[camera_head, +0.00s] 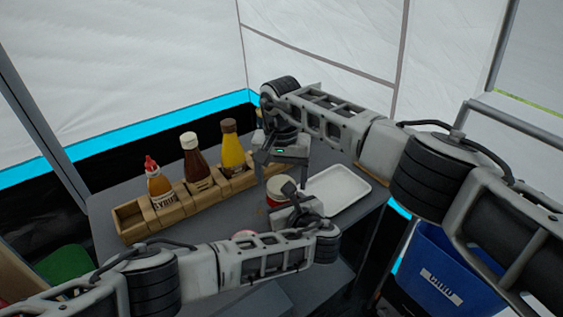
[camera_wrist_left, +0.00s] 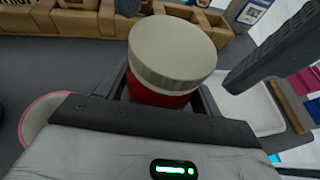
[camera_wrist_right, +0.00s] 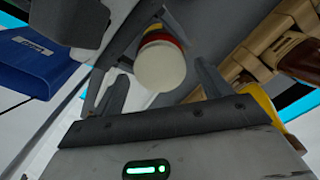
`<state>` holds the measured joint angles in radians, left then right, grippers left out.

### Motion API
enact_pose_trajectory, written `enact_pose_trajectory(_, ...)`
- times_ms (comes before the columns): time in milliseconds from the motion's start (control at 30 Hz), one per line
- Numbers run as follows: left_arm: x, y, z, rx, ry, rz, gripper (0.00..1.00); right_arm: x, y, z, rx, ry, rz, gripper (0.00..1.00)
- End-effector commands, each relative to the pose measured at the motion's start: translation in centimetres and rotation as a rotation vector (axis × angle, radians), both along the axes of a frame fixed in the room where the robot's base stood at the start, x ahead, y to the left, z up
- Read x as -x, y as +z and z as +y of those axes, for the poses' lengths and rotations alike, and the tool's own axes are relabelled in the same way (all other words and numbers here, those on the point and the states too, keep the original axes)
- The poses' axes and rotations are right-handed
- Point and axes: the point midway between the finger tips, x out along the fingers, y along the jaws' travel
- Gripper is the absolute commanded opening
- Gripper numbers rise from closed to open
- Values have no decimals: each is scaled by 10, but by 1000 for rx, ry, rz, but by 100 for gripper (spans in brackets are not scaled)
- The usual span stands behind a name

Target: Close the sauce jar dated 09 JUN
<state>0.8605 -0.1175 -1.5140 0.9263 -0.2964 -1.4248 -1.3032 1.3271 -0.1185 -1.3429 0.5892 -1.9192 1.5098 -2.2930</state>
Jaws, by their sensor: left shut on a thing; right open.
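The sauce jar (camera_head: 279,188) stands on the grey table, with a red body and a cream lid on top. In the left wrist view the lid (camera_wrist_left: 172,48) covers the mouth over the red body (camera_wrist_left: 158,94); I cannot tell how tightly it sits. No date is legible. My left gripper (camera_head: 294,208) is shut on the jar's body, low and from the near side. My right gripper (camera_head: 275,163) is open and empty above the jar. In the right wrist view the lid (camera_wrist_right: 161,67) shows beyond and between its spread fingers.
A wooden rack (camera_head: 182,207) with syrup, brown and yellow bottles stands left of the jar. A white tray (camera_head: 350,193) lies close on the right. A round red-rimmed item (camera_wrist_left: 38,118) sits beside the left gripper. A blue bin (camera_head: 445,262) stands below the table's right edge.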

Motion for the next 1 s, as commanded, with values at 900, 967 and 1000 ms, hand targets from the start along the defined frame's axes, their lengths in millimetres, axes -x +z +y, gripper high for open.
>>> enact_pose_trajectory(900,0,-1,0,2,0,1,2,0,-8,0,0,-295,-2,30)
enact_pose_trajectory(967,0,-1,0,2,0,1,2,0,-8,0,0,-444,-3,30)
enact_pose_trajectory(1000,0,-1,0,2,0,1,2,0,-8,0,0,-546,-3,30)
